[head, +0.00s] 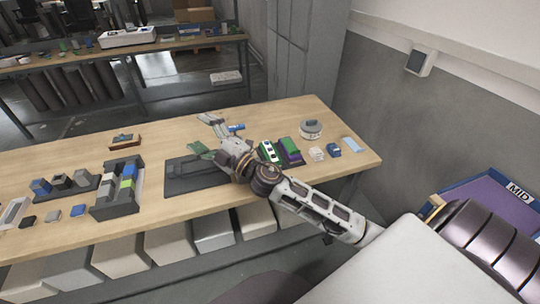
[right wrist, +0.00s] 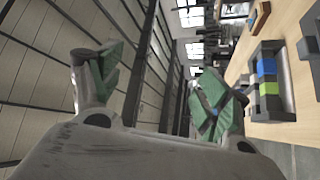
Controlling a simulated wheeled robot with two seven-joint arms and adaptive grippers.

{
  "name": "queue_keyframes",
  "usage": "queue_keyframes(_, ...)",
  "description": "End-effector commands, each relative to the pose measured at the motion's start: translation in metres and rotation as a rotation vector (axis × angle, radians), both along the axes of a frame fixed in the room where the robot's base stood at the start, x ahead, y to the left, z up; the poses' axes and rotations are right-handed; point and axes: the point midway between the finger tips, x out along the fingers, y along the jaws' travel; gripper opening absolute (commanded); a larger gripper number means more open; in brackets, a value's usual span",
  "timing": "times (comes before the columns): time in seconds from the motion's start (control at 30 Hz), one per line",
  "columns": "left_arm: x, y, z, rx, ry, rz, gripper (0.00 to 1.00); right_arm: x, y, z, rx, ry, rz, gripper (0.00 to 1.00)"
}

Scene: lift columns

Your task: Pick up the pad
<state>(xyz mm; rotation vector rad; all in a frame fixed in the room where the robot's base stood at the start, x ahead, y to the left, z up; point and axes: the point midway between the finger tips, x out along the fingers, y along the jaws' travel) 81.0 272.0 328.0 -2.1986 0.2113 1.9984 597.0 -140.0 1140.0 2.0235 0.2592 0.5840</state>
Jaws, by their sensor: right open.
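I cannot tell for sure which thing is the pad. A flat light-blue piece (head: 351,145) lies near the right end of the wooden table. A dark grey flat tray or mat (head: 180,185) lies mid-table, partly hidden behind my right gripper. My right gripper (head: 205,134) is open and empty above the table, left of the light-blue piece and over the dark mat's far side. Its green-lined fingers show wide apart in the right wrist view (right wrist: 160,88). My left gripper is not in view.
Green and purple blocks (head: 288,150), a round grey device (head: 311,129), and small white and blue pieces stand near the table's (head: 80,142) right end. A dark block holder (head: 118,207) and loose blocks are at the left. A second bench stands behind.

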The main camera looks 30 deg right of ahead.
Motion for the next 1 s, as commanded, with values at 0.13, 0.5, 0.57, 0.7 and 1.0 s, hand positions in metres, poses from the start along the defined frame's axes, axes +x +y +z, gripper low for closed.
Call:
queue_keyframes(0.13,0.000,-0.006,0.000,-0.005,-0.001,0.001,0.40,-0.005,0.024,0.010,-0.136,-0.083,0.114,0.77)
queue_keyframes(0.5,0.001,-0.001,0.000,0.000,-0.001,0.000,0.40,-0.019,0.062,-0.005,-0.514,-0.196,0.372,0.77)
queue_keyframes(0.57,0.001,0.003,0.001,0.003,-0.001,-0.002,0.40,-0.020,0.064,-0.012,-0.580,-0.198,0.411,0.77)
queue_keyframes(0.7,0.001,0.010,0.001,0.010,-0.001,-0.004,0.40,-0.022,0.062,-0.030,-0.740,-0.194,0.488,0.77)
queue_keyframes(1.0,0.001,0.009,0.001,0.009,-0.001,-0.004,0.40,-0.015,0.028,-0.076,-1.095,-0.108,0.612,0.77)
